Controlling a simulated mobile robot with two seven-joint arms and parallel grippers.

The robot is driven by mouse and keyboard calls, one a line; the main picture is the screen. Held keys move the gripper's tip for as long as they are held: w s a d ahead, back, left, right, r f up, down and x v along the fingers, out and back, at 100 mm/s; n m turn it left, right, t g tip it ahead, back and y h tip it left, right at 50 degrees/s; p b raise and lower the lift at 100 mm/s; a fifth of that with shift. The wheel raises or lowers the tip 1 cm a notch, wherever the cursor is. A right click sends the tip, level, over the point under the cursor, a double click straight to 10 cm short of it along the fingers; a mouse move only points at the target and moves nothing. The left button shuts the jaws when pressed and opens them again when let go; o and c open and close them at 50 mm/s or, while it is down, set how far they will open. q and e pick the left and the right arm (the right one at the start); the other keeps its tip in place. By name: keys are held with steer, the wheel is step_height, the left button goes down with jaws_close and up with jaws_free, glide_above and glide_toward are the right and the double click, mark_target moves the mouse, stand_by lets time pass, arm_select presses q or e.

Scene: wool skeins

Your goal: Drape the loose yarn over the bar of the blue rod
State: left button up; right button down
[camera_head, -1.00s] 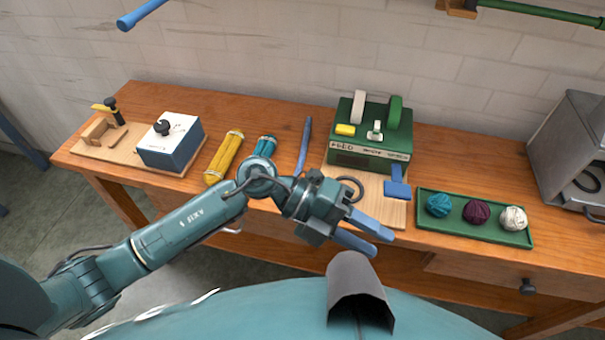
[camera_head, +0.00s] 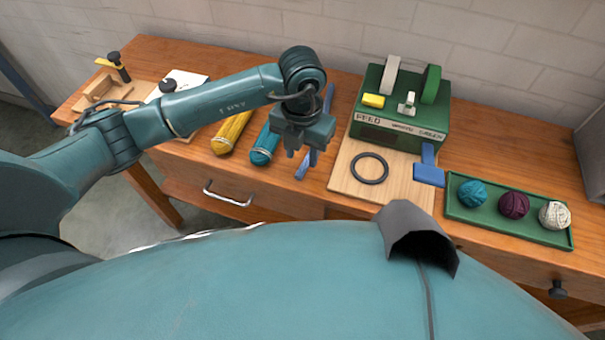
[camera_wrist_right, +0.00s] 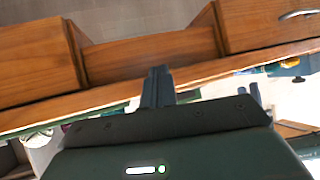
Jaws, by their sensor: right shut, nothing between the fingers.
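A yellow yarn skein (camera_head: 232,132) and a teal yarn skein (camera_head: 264,146) lie side by side on the wooden bench; I cannot tell which, if either, is the loose yarn. My left gripper (camera_head: 302,156) points down just right of the teal skein, above a slim blue tool (camera_head: 306,166) that it partly hides. Its fingers are foreshortened, so I cannot tell how far apart they are. My right gripper (camera_wrist_right: 158,72) is shut and empty in the right wrist view, pointing toward the bench front.
A green machine (camera_head: 402,110) stands on a wooden board (camera_head: 345,172) with a black ring (camera_head: 370,168). A green tray (camera_head: 510,232) with three yarn balls lies at right. A white-topped box (camera_head: 183,82) and a wooden clamp fixture (camera_head: 100,90) are at left.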

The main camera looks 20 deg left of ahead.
mark_target(302, 164)
arm_select(q)
step_height(302, 164, down, 3)
steer(key=shift+r+b, duration=0.1)
steer(key=shift+b, duration=0.65)
steer(key=shift+f+b, duration=0.55)
steer(key=shift+f, duration=0.2)
arm_select(e)
steer(key=shift+w+a+f+y, duration=0.25)
steer(key=shift+a+f+y, duration=0.05)
steer(key=shift+f, duration=0.3)
steer(key=shift+w+r, duration=0.1)
steer(key=shift+r, duration=0.05)
arm_select(q)
steer(key=c, duration=0.7)
